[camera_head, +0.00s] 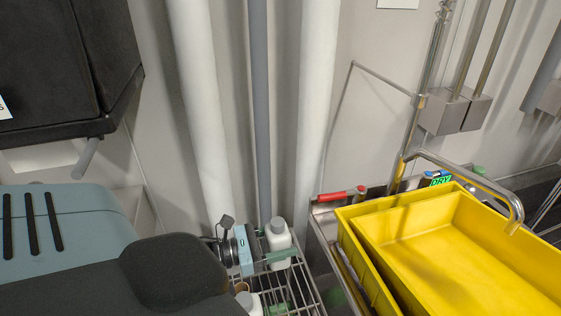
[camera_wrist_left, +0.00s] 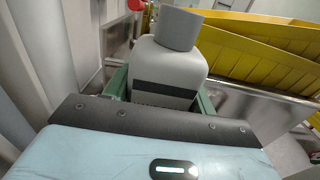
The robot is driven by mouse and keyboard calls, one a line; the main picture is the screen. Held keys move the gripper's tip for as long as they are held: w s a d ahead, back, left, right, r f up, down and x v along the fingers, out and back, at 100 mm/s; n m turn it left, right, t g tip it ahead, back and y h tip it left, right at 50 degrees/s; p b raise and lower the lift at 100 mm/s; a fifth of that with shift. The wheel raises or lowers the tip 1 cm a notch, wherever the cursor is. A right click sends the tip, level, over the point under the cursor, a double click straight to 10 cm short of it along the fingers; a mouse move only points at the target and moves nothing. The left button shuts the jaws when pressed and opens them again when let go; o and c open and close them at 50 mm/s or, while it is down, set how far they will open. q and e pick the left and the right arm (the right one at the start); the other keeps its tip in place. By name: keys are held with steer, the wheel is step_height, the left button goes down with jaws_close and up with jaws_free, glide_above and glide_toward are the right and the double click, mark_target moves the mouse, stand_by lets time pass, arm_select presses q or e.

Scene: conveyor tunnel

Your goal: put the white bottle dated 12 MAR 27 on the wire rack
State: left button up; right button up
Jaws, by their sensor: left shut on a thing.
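My left gripper (camera_head: 270,246) is shut on a white bottle (camera_head: 279,241) with a light grey cap. Its green fingers lie on both sides of the bottle. The bottle looks upright in the head view, over the wire rack (camera_head: 309,300). I cannot tell whether its base touches the rack. In the left wrist view the bottle (camera_wrist_left: 168,72) shows a dark band, with no readable date; its lower part is hidden behind the gripper (camera_wrist_left: 160,98). Another white bottle (camera_head: 247,302) is at the rack's near left, partly cut off. My right gripper is not in view.
Yellow trays (camera_head: 450,255) sit in a steel sink right of the rack, with a curved tap (camera_head: 475,178) above. A red-handled tool (camera_head: 342,194) lies on the sink's edge. Vertical pipes (camera_head: 318,110) stand behind the rack.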

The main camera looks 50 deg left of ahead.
mark_target(267, 250)
arm_select(q)
steer(key=shift+f, duration=1.2)
steer(key=shift+f, duration=0.1)
steer(key=o, duration=1.4)
steer(key=shift+s, duration=0.1)
steer(key=shift+v, duration=3.7)
